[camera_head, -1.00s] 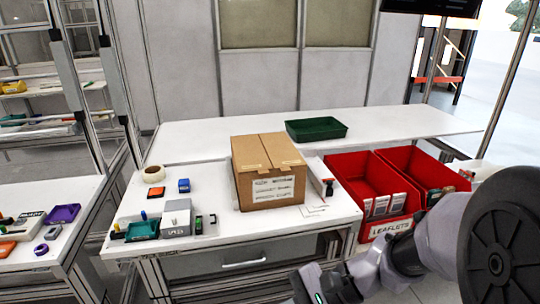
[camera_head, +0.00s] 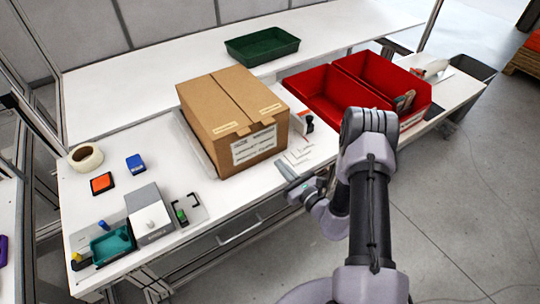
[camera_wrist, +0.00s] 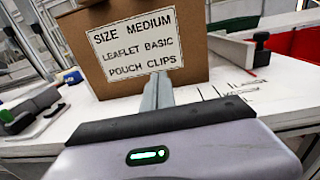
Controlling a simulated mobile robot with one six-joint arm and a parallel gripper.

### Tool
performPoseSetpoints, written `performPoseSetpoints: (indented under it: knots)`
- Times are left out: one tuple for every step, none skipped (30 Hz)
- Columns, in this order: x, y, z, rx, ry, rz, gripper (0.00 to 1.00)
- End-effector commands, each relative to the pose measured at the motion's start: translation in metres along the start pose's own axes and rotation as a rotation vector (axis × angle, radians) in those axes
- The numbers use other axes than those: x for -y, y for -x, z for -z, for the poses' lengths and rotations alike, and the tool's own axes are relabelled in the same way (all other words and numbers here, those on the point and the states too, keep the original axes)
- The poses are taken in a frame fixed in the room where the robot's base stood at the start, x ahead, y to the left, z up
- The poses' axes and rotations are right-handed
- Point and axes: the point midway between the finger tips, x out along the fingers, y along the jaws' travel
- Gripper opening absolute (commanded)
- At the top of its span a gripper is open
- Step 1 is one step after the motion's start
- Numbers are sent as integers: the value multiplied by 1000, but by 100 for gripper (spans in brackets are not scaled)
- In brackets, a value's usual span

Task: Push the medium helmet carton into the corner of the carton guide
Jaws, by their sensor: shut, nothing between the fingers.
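The medium helmet carton (camera_head: 235,118) is a closed brown box on the white bench. Its label in the wrist view (camera_wrist: 135,45) reads "SIZE MEDIUM, LEAFLET BASIC, POUCH CLIPS". The carton guide shows as a low pale wall (camera_head: 293,112) along the carton's right side, with a dark clamp at its end. This wall also shows in the wrist view (camera_wrist: 228,47). The carton hides the guide's corner. My gripper (camera_head: 288,174) is shut and empty at the bench's front edge, pointing at the carton's label face. In the wrist view its fingers (camera_wrist: 157,92) overlap the carton's lower edge; contact cannot be told.
Red bins (camera_head: 345,88) stand right of the carton. A green tray (camera_head: 262,46) lies behind it. A tape roll (camera_head: 86,157), blue and orange pads, a grey box (camera_head: 149,214) and a teal tray (camera_head: 111,245) are at left. Bare bench lies between these and the carton.

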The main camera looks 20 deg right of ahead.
Motion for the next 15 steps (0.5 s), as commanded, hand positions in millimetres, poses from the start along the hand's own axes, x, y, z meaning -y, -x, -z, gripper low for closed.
performPoseSetpoints:
  knots:
    - [-1, -11, 2, 2, 5, -5, 0]
    - [-1, -17, 1, 2, 4, -3, 0]
    - [-1, -25, 1, 3, 4, -4, 0]
    - [-1, -31, 1, 3, 3, -4, 0]
    - [-1, -36, 2, 2, 3, -4, 0]
    - [-1, -42, 1, 2, 2, -3, 0]
    - [-1, -46, 1, 2, 2, -3, 0]
    - [0, -49, 1, 1, 2, -3, 0]
    - [-1, -53, 1, 1, 2, -3, 0]
    - [-1, -56, 0, 1, 2, -3, 0]
    - [0, -58, 0, 1, 1, -2, 0]
    - [0, -60, 0, 1, 1, -2, 0]
    - [0, -61, 0, 1, 1, -2, 0]
    - [0, -61, 0, 1, 1, -2, 0]
    - [0, -62, -1, 1, 1, -2, 0]
